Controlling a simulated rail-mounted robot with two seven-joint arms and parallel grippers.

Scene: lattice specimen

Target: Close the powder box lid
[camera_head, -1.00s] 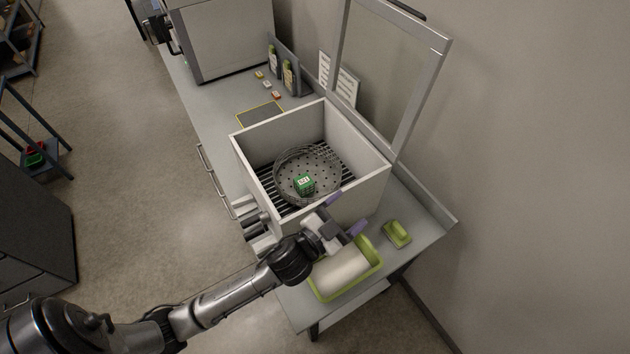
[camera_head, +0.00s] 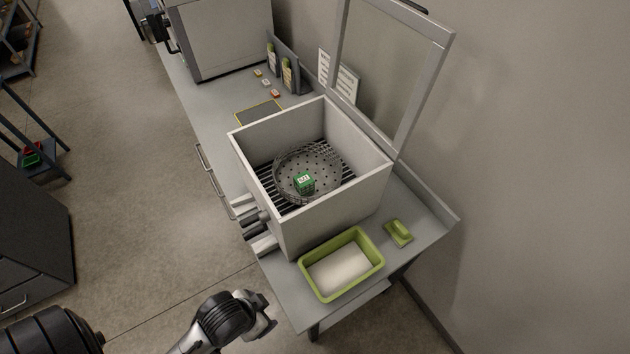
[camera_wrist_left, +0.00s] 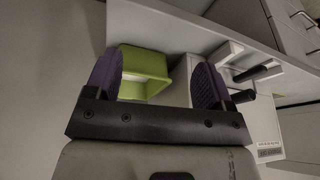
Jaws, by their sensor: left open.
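The powder box (camera_head: 335,221) is a white open-topped box on the bench. Its lid (camera_head: 424,95), a grey frame with a clear pane, stands raised at the box's back right side. Inside the box, a perforated round basket (camera_head: 325,178) rests on dark bars and holds a small green block (camera_head: 304,181). My left arm comes in at the bottom of the head view; its wrist end is off the bench's front-left corner, well away from the lid. In the left wrist view my left gripper (camera_wrist_left: 156,82) is open, with purple fingers apart and nothing between them. My right gripper is not seen.
A green tray (camera_head: 314,286) with white contents sits in front of the box, and a small green item (camera_head: 398,232) lies right of it. A large pale cabinet (camera_head: 228,38) and upright holders (camera_head: 288,74) stand farther back. The wall lies close behind the lid.

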